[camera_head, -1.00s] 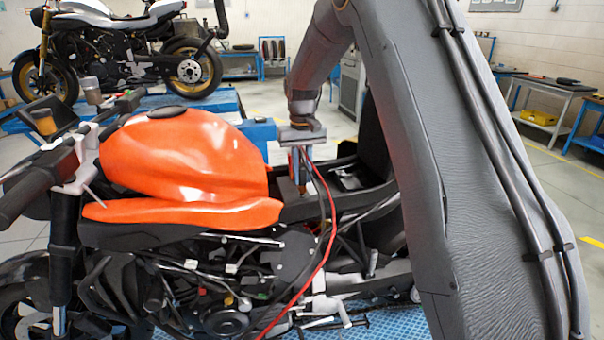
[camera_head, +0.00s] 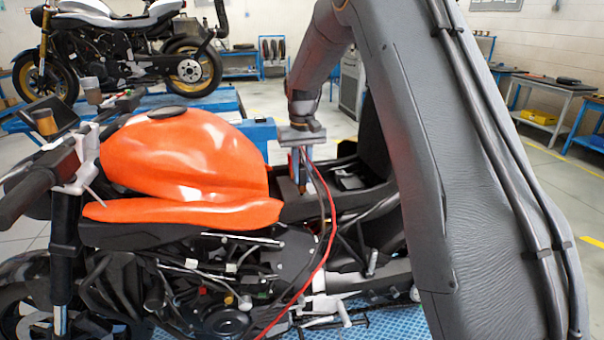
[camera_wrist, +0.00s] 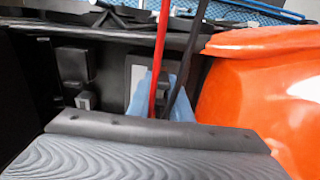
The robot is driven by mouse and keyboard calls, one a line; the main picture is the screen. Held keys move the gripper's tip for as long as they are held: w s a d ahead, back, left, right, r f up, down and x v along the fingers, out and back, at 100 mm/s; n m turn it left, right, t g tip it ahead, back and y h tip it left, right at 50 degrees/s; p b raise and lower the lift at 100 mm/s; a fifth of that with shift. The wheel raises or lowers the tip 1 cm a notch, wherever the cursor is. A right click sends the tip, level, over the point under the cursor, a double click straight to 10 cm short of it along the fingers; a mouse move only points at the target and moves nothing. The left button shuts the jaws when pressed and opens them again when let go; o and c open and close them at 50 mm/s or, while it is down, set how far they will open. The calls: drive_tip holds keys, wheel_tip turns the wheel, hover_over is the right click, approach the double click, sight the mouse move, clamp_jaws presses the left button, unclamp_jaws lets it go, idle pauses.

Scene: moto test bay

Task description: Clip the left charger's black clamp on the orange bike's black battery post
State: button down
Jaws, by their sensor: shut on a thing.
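The orange bike (camera_head: 180,165) stands on the left in the head view, and its orange bodywork shows in the wrist view (camera_wrist: 265,90). My gripper (camera_head: 302,180) points down over the open seat area behind the tank, its blue fingers shut on a clamp. The clamp is mostly hidden, with a small red-orange patch beside the fingers. A black cable (camera_wrist: 185,70) and a red cable (camera_wrist: 160,50) run to the fingers in the wrist view. I cannot make out the black battery post or whether the clamp touches it. The charger is not in view.
Dark frame rails and the tail surround the seat opening, close to my gripper. Both cables hang down the bike's near side. A second bike (camera_head: 120,55) stands on a blue lift behind. Workbenches (camera_head: 550,95) line the right side.

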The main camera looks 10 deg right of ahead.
drive_tip(key=shift+f, duration=0.55)
drive_tip(key=c, duration=1.5)
unclamp_jaws()
drive_tip(key=shift+c, duration=0.2)
wheel_tip(320, 180, up, 8)
drive_tip(key=b, duration=0.3)
drive_tip(key=shift+f, duration=0.1)
drive_tip(key=shift+s, duration=0.1)
drive_tip(key=s+f, duration=0.4)
drive_tip(key=s, duration=0.6)
drive_tip(key=s+f+t, duration=0.1)
drive_tip(key=s+f, duration=0.3)
drive_tip(key=s, duration=0.7)
drive_tip(key=s+f, duration=0.4)
drive_tip(key=s, duration=0.6)
drive_tip(key=shift+s+f, duration=0.3)
drive_tip(key=shift+f, duration=0.1)
